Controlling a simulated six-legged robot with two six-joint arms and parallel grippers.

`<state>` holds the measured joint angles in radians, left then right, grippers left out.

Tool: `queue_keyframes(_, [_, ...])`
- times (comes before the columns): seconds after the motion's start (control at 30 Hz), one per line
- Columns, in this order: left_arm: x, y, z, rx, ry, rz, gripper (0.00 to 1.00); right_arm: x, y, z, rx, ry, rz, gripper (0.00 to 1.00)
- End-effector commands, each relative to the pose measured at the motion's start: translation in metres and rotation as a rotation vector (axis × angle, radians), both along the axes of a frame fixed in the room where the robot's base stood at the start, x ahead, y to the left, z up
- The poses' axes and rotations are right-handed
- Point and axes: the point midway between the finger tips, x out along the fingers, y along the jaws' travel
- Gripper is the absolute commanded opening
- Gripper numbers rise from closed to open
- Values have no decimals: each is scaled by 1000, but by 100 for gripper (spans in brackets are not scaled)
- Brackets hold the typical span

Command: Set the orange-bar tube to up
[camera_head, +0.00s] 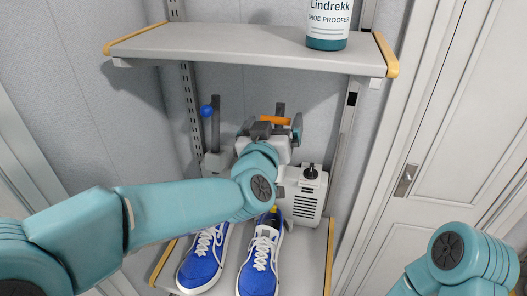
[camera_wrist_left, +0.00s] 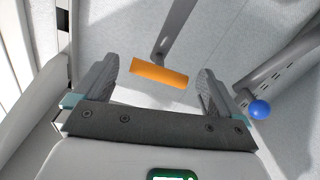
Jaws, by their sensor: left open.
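The orange bar (camera_head: 275,119) is a short crosspiece on a dark grey tube (camera_head: 281,107) of the shoe dryer. My left gripper (camera_head: 270,126) is in front of it and hides the lower part of that tube. In the left wrist view the orange bar (camera_wrist_left: 158,73) lies slightly tilted between my open left fingers (camera_wrist_left: 156,80), with a gap on each side. The grey tube (camera_wrist_left: 175,35) runs from it toward the top. I cannot tell whether the fingers touch the bar. My right gripper is out of view; only part of that arm shows.
A second tube with a blue ball (camera_head: 206,110) stands at left; the ball (camera_wrist_left: 260,110) is right of my fingers in the wrist view. The dryer's white body (camera_head: 303,195), blue shoes (camera_head: 204,262), an upper shelf (camera_head: 240,45) and a bottle (camera_head: 328,25) surround the gripper.

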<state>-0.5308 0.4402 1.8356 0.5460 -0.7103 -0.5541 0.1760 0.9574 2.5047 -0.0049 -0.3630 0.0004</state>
Motion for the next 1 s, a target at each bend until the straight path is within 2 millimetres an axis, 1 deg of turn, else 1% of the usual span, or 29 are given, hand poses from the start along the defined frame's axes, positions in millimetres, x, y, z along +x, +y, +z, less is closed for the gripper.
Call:
queue_keyframes(0.03, [-14, 2, -3, -3, -3, -2, 98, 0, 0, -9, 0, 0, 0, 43])
queue_keyframes(0.1, [-33, 6, -3, -2, -4, -2, 98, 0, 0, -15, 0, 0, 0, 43])
queue_keyframes(0.3, [-84, 16, -2, -2, -3, -3, 98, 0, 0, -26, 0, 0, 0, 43])
queue_keyframes(0.4, [-104, 20, -1, -3, -3, -1, 98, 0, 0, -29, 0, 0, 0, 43])
queue_keyframes(0.5, [-117, 23, 0, -1, -2, -2, 98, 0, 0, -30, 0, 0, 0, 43])
queue_keyframes(0.67, [-128, 26, 0, 0, -1, 0, 98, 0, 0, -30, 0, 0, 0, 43])
queue_keyframes(1.0, [-128, 26, 0, 0, 0, 1, 98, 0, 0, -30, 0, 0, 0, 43])
